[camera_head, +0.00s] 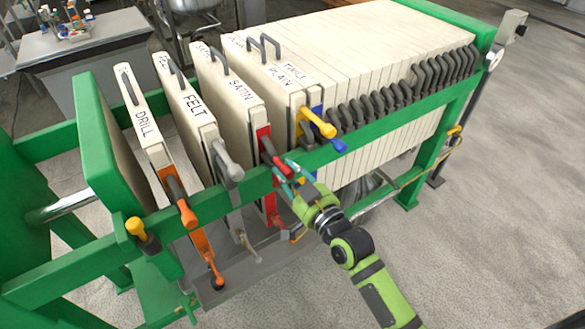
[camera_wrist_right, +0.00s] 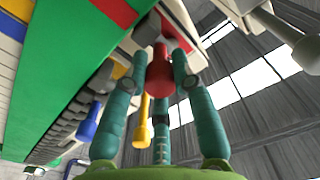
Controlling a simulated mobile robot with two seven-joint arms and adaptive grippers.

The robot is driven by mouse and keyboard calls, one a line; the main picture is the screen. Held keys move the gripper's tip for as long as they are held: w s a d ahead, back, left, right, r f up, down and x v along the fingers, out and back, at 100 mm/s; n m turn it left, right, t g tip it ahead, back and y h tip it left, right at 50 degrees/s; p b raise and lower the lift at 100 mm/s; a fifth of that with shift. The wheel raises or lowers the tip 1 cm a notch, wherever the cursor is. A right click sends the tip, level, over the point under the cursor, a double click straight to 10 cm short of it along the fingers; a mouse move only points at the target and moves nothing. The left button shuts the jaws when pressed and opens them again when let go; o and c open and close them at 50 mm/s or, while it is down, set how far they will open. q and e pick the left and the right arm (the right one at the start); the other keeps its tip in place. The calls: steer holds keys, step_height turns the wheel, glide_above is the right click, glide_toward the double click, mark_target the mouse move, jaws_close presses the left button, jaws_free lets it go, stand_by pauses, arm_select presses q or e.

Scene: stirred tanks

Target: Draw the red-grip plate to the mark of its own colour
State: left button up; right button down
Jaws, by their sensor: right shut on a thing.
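The red-grip plate (camera_head: 232,88) is a cream plate lettered SATIN, hanging upright in the green press frame with a red band on its near edge. Its red grip (camera_head: 269,150) sticks out over the near green rail. My right gripper (camera_head: 289,170) is shut on this grip; in the right wrist view its teal fingers close around the red grip (camera_wrist_right: 160,65). A red mark (camera_wrist_right: 116,10) shows on the green rail in the right wrist view, to the left of the grip. In the head view I cannot make this mark out. My left gripper is not in view.
The grey-handled FELT plate (camera_head: 186,100) and orange-handled DRILL plate (camera_head: 146,120) hang apart on the left. Yellow-handled (camera_head: 318,122) and blue-handled (camera_head: 334,145) plates stand close on the right, before the packed stack (camera_head: 370,40). Gaps separate SATIN from its neighbours.

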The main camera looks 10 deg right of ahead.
steer(key=shift+f, duration=0.35)
steer(key=c, duration=1)
jaws_free()
steer(key=shift+r, duration=0.1)
steer(key=shift+d, duration=0.1)
steer(key=v, duration=1.2)
steer(key=shift+r, duration=0.15)
